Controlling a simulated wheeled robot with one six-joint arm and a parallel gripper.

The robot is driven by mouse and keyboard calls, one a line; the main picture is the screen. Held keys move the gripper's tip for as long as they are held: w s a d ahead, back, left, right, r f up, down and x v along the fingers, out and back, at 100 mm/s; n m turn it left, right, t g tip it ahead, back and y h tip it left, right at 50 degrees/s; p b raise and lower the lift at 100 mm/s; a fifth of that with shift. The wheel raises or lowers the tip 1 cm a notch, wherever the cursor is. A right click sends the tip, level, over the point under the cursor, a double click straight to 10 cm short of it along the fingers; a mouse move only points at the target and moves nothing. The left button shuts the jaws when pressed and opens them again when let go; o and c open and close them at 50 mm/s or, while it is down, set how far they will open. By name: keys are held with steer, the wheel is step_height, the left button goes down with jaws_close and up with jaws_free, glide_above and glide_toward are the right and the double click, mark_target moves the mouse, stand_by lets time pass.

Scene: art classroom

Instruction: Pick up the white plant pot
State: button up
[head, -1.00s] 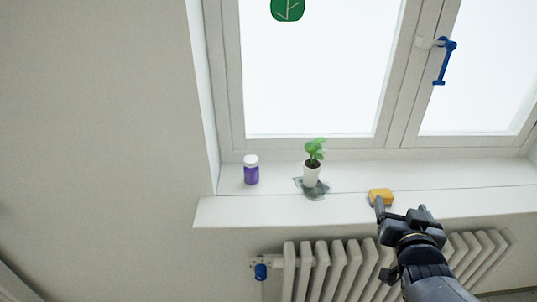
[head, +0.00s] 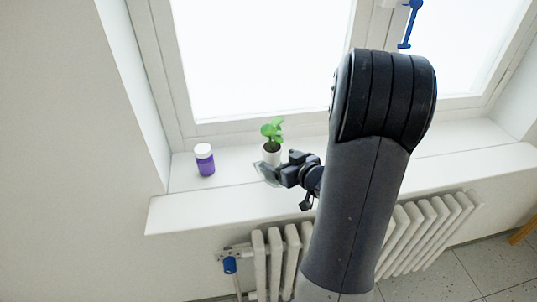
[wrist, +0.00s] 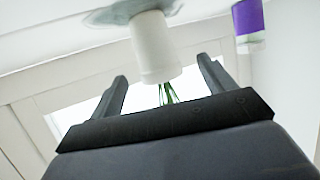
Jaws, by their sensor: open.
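The white plant pot (head: 271,157) with a green plant (head: 272,131) stands upright on the windowsill, on a glassy grey-green piece (head: 262,174). My gripper (head: 279,168) is at the pot's front right, and its jaws hide the pot's lower part in the head view. In the wrist view, which is upside down, the pot (wrist: 155,48) appears between and just beyond the two open fingertips (wrist: 162,68). No clear contact shows. The plant's stems hang below the pot in that picture, partly hidden by the gripper body.
A purple jar with a white lid (head: 204,160) stands left of the pot on the windowsill (head: 165,213); it also shows in the wrist view (wrist: 248,18). A radiator (head: 275,250) with a blue valve (head: 230,265) is below. The window is behind. My arm hides the sill's middle.

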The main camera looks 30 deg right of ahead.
mark_target(276, 156)
steer(key=shift+d+p+x, duration=0.1)
steer(key=shift+p+x, duration=0.25)
steer(key=shift+x, duration=1.2)
steer(key=shift+d+p+x, duration=0.15)
steer(key=shift+p+x, duration=0.15)
steer(key=shift+x, duration=1.25)
steer(key=shift+r, duration=0.1)
steer(key=c, duration=1.2)
